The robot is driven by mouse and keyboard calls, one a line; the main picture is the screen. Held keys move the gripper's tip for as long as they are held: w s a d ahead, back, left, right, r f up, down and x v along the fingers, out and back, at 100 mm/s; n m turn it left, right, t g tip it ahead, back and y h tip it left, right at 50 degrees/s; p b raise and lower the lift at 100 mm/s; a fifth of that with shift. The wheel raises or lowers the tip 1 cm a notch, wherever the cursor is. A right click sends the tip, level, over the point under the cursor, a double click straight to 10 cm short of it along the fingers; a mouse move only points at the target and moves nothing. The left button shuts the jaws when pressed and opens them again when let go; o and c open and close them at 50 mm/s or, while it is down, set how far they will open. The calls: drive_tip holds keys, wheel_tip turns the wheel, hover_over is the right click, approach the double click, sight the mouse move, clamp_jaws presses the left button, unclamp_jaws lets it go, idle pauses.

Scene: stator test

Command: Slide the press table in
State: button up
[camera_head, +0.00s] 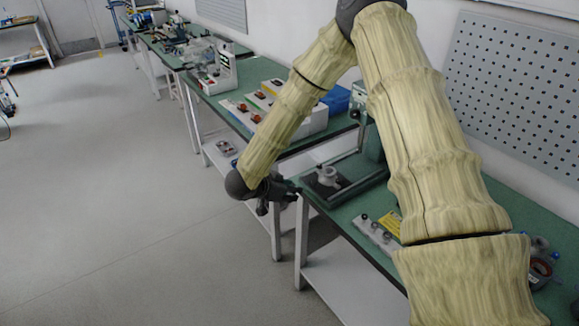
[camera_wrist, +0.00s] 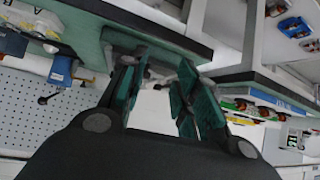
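The press (camera_head: 371,145) stands on the green bench, partly hidden behind my arm. Its dark table (camera_head: 318,189) lies low at the bench's front edge, with a pale grey part (camera_head: 328,175) on it. My gripper (camera_head: 284,191) is just left of the press table's front end, level with the bench edge. In the wrist view my gripper (camera_wrist: 158,90) has its two dark-green fingers apart, with a gap between them.
The green bench top (camera_wrist: 150,20) crosses the top of the wrist view. Another bench (camera_head: 226,87) with orange parts and boxes stands beyond. The floor (camera_head: 110,200) at left is clear.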

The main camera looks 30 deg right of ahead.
drive_tip(key=m+g, duration=0.1)
drive_tip(key=m, duration=0.1)
approach(313, 181)
drive_tip(key=d+f+b, duration=0.1)
drive_tip(key=d+f+g+b, duration=0.1)
drive_tip(key=d, duration=0.1)
drive_tip(key=shift+w+f+b, duration=0.25)
drive_tip(key=shift+w+b, duration=0.15)
drive_tip(key=shift+d+f, duration=0.1)
drive_tip(key=shift+f, duration=0.05)
drive_tip(key=shift+d+f, duration=0.2)
drive_tip(key=shift+d, duration=0.05)
drive_tip(key=shift+d+f, duration=0.4)
drive_tip(key=shift+d, duration=0.1)
drive_tip(key=shift+w+d+f, duration=0.1)
drive_tip(key=shift+d+f, duration=0.15)
drive_tip(key=shift+d, duration=0.05)
drive_tip(key=shift+x, duration=0.85)
